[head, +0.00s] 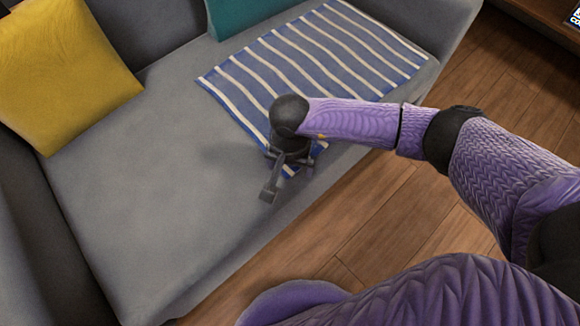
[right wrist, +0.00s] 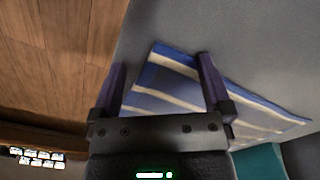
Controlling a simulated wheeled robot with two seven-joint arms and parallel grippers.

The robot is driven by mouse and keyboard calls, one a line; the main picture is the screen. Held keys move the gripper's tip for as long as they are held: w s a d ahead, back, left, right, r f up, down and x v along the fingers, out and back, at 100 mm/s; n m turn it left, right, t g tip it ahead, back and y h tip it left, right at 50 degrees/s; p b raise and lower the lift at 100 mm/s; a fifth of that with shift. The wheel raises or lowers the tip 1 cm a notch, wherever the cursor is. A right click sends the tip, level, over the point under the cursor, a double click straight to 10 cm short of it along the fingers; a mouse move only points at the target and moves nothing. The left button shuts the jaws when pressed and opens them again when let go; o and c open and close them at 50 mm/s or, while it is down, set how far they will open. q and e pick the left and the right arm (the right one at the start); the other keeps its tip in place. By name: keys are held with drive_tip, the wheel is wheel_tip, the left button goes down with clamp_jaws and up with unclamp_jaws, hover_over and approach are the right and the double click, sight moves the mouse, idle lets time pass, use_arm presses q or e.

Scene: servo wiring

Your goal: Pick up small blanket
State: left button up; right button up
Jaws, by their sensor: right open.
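The small blanket (head: 335,55), blue with white stripes, lies flat on the grey sofa seat, its near edge close to the sofa's front. My right gripper (head: 280,178) is over the blanket's near corner, pointing down, open and empty. In the right wrist view, the blanket (right wrist: 170,82) shows between the two open fingers (right wrist: 162,65), with its corner just past the fingertips. Whether the fingers touch the cloth cannot be told. My wrist hides part of the blanket's near edge in the head view. My left gripper is not in view.
The grey sofa seat (head: 130,200) is bare left of the blanket. A yellow cushion (head: 60,75) is at the left, and a teal cushion (head: 240,15) stands behind the blanket. Wooden floor (head: 380,225) lies in front. A wooden table (head: 550,15) is at the top right.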

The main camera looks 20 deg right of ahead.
drive_tip(key=shift+c, duration=0.3)
drive_tip(key=shift+f, duration=0.1)
clamp_jaws()
idle(0.4)
